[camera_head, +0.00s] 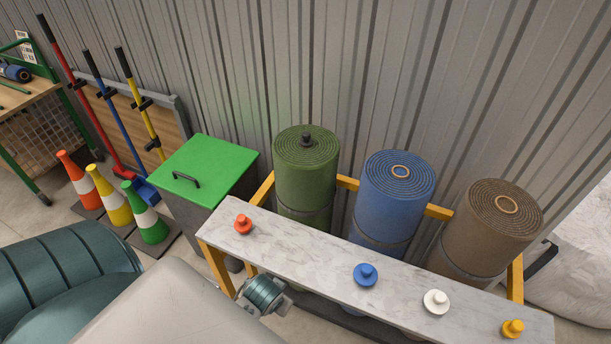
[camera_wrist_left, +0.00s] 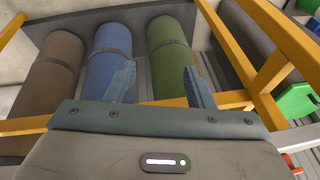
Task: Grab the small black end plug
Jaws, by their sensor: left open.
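The small black end plug (camera_head: 306,138) sits upright in the centre of the green turf roll's top (camera_head: 305,160) in the head view. In the left wrist view my left gripper (camera_wrist_left: 160,85) is open and empty, its two blue fingers apart. Beyond the fingers are the blue roll (camera_wrist_left: 112,45) and the green roll (camera_wrist_left: 172,50). The plug does not show in that view. In the head view a teal part of my arm shows at the shelf's front edge, and my left gripper's fingers are hidden. My right gripper is not in view.
A marble shelf (camera_head: 320,250) on a yellow frame stands before the rolls, bearing red (camera_head: 243,224), blue (camera_head: 366,274), white (camera_head: 436,302) and yellow (camera_head: 512,328) plugs. The brown roll (camera_head: 490,225) is at right. A green-lidded bin (camera_head: 205,170) and cones (camera_head: 150,222) are at left.

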